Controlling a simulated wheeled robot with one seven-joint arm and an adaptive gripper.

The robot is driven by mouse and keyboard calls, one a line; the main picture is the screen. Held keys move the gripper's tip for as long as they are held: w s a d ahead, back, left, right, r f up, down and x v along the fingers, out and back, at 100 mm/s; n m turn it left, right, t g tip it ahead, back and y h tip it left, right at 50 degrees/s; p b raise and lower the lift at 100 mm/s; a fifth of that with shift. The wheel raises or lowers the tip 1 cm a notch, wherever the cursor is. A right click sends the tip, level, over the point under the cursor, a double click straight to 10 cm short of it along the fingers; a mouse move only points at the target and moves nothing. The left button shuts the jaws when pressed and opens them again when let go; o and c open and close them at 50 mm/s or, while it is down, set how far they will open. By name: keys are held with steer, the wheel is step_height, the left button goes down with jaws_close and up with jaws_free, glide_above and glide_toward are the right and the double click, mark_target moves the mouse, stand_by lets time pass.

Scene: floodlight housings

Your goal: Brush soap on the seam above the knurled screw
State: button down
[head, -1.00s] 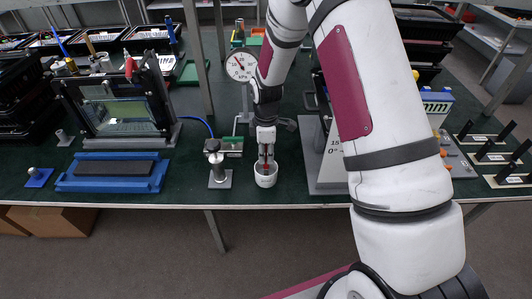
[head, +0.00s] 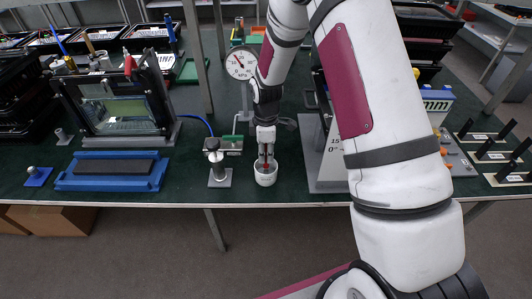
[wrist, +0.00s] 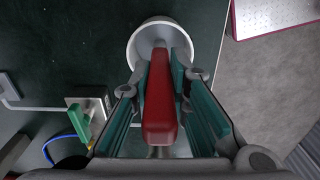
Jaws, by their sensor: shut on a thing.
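My gripper (head: 266,160) points down over a white pot (head: 265,179) near the table's front edge. In the wrist view my gripper (wrist: 165,85) is shut on a red brush handle (wrist: 160,110), between its teal finger pads. The brush's lower end reaches into the white pot (wrist: 137,45); the bristles and any soap inside are hidden. The floodlight housing (head: 84,123), a black frame with a glass pane, stands tilted up at the left. A red-topped part (head: 129,66) shows at its upper edge. I cannot make out the knurled screw or the seam at this size.
A post on a grey base (head: 220,180) stands just left of the pot. Behind are a green-levered valve (head: 229,145), a blue hose (head: 197,122) and a dial gauge (head: 241,63). A blue tray (head: 65,182) lies before the housing. A grey box stands right of the pot.

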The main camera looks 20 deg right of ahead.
stand_by(0.4)
steer(key=shift+r+p, duration=0.95)
steer(key=shift+r, duration=2.5)
